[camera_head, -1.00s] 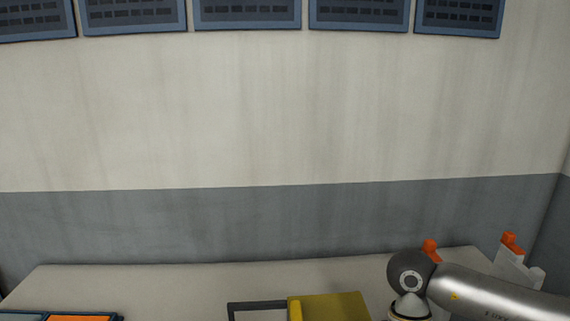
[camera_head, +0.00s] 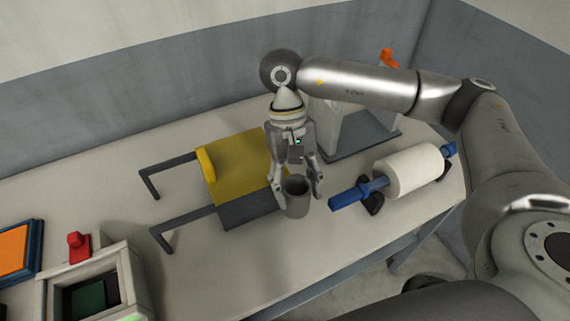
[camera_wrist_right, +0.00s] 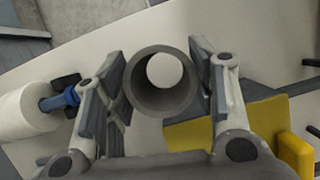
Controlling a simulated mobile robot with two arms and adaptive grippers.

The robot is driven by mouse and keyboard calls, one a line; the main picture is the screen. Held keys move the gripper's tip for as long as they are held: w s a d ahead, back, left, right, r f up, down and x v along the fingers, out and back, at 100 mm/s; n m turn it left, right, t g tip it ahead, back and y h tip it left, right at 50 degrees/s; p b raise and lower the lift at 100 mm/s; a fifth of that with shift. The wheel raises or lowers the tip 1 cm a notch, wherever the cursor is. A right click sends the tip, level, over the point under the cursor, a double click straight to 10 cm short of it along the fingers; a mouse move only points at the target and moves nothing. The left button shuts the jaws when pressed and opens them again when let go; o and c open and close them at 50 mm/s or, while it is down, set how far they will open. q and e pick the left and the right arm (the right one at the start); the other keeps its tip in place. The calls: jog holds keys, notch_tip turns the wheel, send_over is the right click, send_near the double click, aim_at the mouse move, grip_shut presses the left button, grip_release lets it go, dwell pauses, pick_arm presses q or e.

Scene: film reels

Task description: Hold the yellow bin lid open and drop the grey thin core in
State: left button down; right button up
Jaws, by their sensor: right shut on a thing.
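The grey thin core (camera_head: 296,197) is an upright hollow tube held between the fingers of my right gripper (camera_head: 297,190). In the right wrist view the core (camera_wrist_right: 160,82) shows end-on, with the pale table visible through it and a finger on either side. The yellow bin lid (camera_head: 238,168) lies flat and looks shut on the dark grey bin (camera_head: 250,208). It has a raised yellow bar along its left edge. The core is just to the right of the lid in the head view. The lid also shows in the right wrist view (camera_wrist_right: 225,128). My left gripper is not in view.
A white roll (camera_head: 408,170) on a blue spindle rests on black supports at the right. A grey-white stand with an orange top (camera_head: 389,57) is behind it. Dark rails (camera_head: 182,220) extend left from the bin. A box with a red knob (camera_head: 78,246) stands at the lower left.

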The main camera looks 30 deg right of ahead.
jog(key=w+d+r+m+t+y, duration=0.1)
jog(key=w+d+r+m+t, duration=0.3)
jog(key=w+m, duration=0.5)
jog(key=w+d+r+m+t+y, duration=0.1)
jog(key=w+d+r+m+t, duration=0.3)
jog(key=m, duration=1.2)
jog(key=shift+w+d+r+m+y, duration=0.3)
jog(key=shift+w+d+r, duration=1.8)
jog(key=shift+w, duration=0.35)
